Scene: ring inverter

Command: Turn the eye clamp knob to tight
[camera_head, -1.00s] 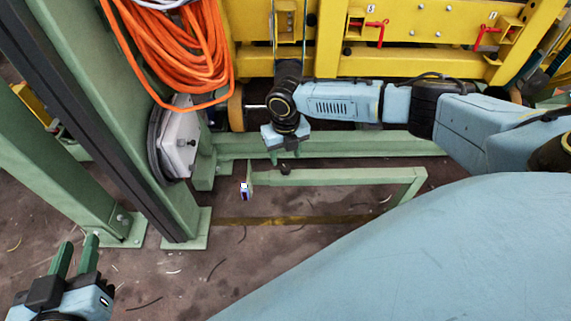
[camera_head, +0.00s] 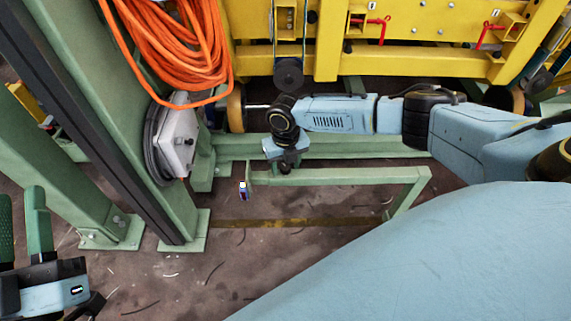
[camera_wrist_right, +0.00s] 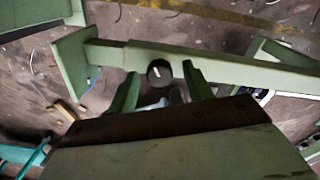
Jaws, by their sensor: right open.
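The eye clamp knob (camera_wrist_right: 159,72) is a dark round knob with a short pale mark, on the green rail, in the right wrist view. In the head view it is a small dark spot (camera_head: 285,168) under my right gripper (camera_head: 284,160), partly hidden. In the right wrist view my right gripper (camera_wrist_right: 160,88) is open, its two green fingers on either side of the knob's near side, with gaps and no clear contact. My left gripper (camera_head: 22,222) is at the lower left of the head view, its green fingers apart and empty.
The green rail (camera_head: 345,177) runs to the right. A small white and blue item (camera_head: 243,190) hangs at its left end. Green posts (camera_head: 110,130), an orange cable coil (camera_head: 180,50) and a yellow frame (camera_head: 420,55) surround it.

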